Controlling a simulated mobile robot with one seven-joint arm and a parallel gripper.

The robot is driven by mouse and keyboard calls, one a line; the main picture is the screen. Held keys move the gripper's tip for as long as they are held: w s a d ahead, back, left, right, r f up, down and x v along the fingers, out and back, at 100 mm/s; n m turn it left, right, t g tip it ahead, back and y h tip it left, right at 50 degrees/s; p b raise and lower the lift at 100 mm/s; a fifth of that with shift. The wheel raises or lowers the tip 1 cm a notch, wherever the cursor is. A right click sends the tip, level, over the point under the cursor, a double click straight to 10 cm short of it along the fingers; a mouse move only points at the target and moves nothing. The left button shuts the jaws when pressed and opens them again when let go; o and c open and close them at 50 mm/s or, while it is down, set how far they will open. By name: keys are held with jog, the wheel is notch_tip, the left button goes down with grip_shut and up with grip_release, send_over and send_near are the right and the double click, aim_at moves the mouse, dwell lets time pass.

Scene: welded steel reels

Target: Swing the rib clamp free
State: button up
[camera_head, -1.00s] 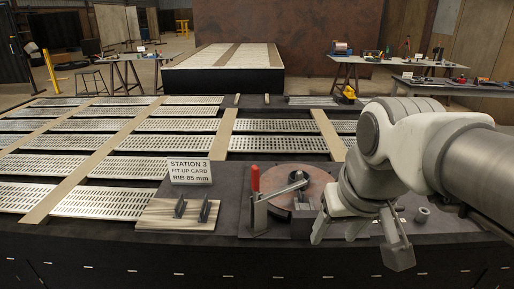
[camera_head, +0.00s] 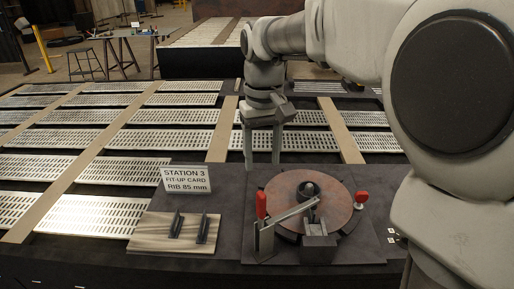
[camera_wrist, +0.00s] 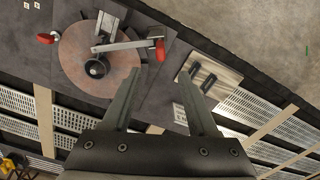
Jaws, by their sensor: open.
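The rib clamp is a grey upright with a red handle (camera_head: 261,205) and a flat bar (camera_head: 291,213) that reaches over a rusty round plate (camera_head: 341,208). The bar's far end lies near a dark hub (camera_head: 307,190) on the plate, beside a dark block (camera_head: 319,246). In the wrist view the red handle (camera_wrist: 160,49) and the bar (camera_wrist: 122,46) show ahead of the fingers. My gripper (camera_head: 262,160) is open and empty, behind and above the plate, fingers pointing down. It also shows in the wrist view (camera_wrist: 158,76), apart from the clamp.
A red knob (camera_head: 361,197) sits at the plate's right edge. A wooden board (camera_head: 160,236) with two dark upright pieces lies at left, below the Station 3 card (camera_head: 185,180). Slatted panels (camera_head: 150,139) fill the bench behind. My arm covers the right side.

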aim_at(261, 212)
notch_tip(261, 212, down, 17)
jog(key=shift+a+f, duration=0.1)
jog(key=shift+f, duration=0.1)
dwell(0.4)
grip_shut()
dwell(1.4)
